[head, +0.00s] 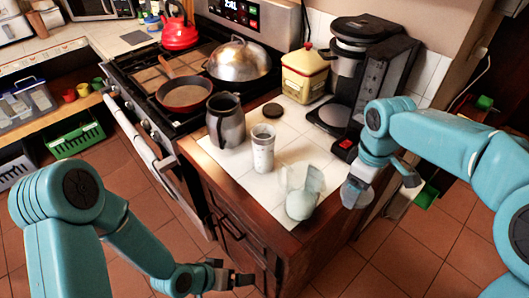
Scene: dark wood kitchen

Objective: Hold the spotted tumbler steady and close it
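The tumbler (263,150) is a pale, upright cylinder with a grey band, on the white tiled counter; its spots are too small to make out. A dark round lid (272,110) lies flat on the tiles behind it, apart from it. My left gripper (232,274) is low in front of the cabinet, below the counter edge, with its fingers apart and nothing seen between them. My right gripper (382,184) is to the right of the tumbler, near the counter's right edge. Its fingers look spread and empty. Neither gripper touches the tumbler or the lid.
A dark jug (225,120) stands left of the tumbler. A mint rounded object with clear upper parts (303,204) stands near the front corner. A coffee maker (360,75) and yellow canister (305,73) stand behind. The stove holds a red pan (184,94) and domed pot (238,60).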

